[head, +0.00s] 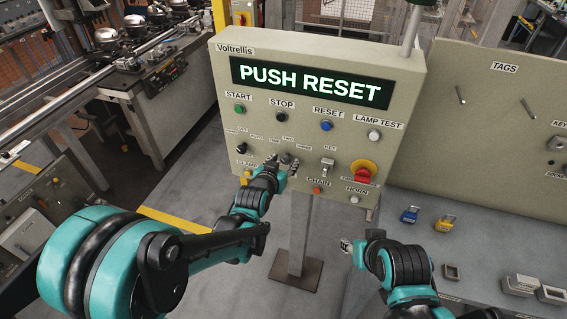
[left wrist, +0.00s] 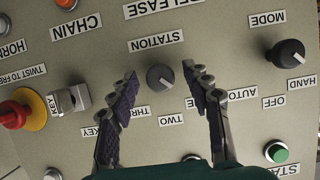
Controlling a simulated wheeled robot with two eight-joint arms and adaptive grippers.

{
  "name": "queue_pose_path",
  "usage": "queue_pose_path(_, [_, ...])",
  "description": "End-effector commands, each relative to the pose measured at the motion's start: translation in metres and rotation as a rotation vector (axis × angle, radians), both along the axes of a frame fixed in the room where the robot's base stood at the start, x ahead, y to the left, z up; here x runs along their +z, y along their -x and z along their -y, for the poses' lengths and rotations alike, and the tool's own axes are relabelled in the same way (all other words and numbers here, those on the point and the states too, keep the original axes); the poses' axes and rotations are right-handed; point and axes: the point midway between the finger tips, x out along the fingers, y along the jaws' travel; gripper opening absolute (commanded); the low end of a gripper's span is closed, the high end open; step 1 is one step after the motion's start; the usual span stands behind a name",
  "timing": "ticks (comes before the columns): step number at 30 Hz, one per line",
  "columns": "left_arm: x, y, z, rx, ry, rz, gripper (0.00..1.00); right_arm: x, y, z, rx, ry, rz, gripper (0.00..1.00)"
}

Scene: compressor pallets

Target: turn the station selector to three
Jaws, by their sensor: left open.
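The station selector (left wrist: 160,78) is a dark round knob on the beige panel. In the left wrist view, which sees the panel upside down, it lies between the fingertips of my open left gripper (left wrist: 165,82). A gap shows on both sides, and I see no touch. A pale pointer mark seems to aim toward ONE. In the head view my left gripper (head: 280,162) is at the panel and partly hides the selector. My right gripper (head: 347,246) is low, apart from the panel; its jaws are unclear.
The panel display (head: 310,84) reads PUSH RESET. The mode knob (left wrist: 287,54), key switch (left wrist: 70,98) and red emergency button (left wrist: 22,108) sit around the selector. A bench (head: 475,245) with blue and yellow padlocks stands at the right.

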Motion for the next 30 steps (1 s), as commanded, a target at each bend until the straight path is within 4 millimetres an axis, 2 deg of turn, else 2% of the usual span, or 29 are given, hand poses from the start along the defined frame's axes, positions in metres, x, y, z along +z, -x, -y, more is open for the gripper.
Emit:
queue_pose_path(1, [0.000, 0.000, 0.000, 0.000, 0.000, 0.000, 0.49, 0.000, 0.000, 0.000, 0.000, 0.000, 0.000, 0.40])
queue_pose_path(6, [0.000, 0.000, 0.000, 0.000, 0.000, 0.000, 0.04, 0.000, 0.000, 0.000, 0.000, 0.000, 0.000, 0.40])
queue_pose_path(7, [0.000, 0.000, 0.000, 0.000, 0.000, 0.000, 0.00, 0.000, 0.000, 0.000, 0.000, 0.000, 0.000, 0.40])
queue_pose_path(20, [-0.001, 0.001, 0.001, -0.001, -0.065, 0.021, 0.00, -0.003, 0.000, 0.000, 0.000, 0.000, 0.000, 0.40])
queue_pose_path(30, [-0.002, 0.001, 0.004, -0.004, -0.311, 0.103, 0.00, -0.015, 0.000, 0.000, 0.000, 0.000, 0.000, 0.40])
